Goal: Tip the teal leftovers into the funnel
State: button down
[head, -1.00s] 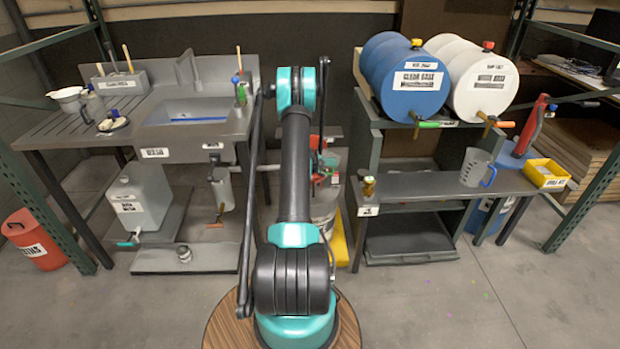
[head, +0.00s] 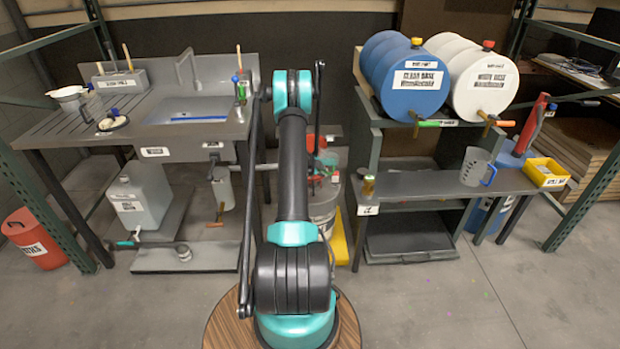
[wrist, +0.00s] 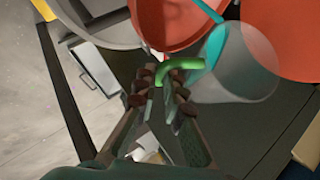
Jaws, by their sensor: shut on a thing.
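In the wrist view my gripper (wrist: 163,82) is shut on the green handle (wrist: 184,66) of a clear cup (wrist: 240,68). The cup looks tilted. Teal (wrist: 213,45) shows along its left side, and a teal band runs on toward the top edge; whether it is flowing cannot be told. A red-orange rounded shape (wrist: 172,20), perhaps the funnel, lies just beyond the fingertips, beside the cup. In the head view my arm hides most of the gripper and cup.
Another red round shape (wrist: 285,35) is right of the cup. In the head view a sink bench (head: 60,128) stands left, and a shelf with a blue drum (head: 402,88) and white drum (head: 480,85) right. A measuring jug (head: 475,168) stands on the right shelf. The front floor is clear.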

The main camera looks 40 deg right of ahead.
jog(key=shift+w+a+f+g+h+p, duration=0.35)
jog(key=shift+a+f+h+p, duration=0.15)
jog(key=shift+a+h, duration=0.15)
dwell(1.8)
jog(key=shift+r+n+h, duration=0.2)
jog(key=shift+n+h, duration=0.2)
jog(key=shift+h, duration=0.35)
dwell(0.8)
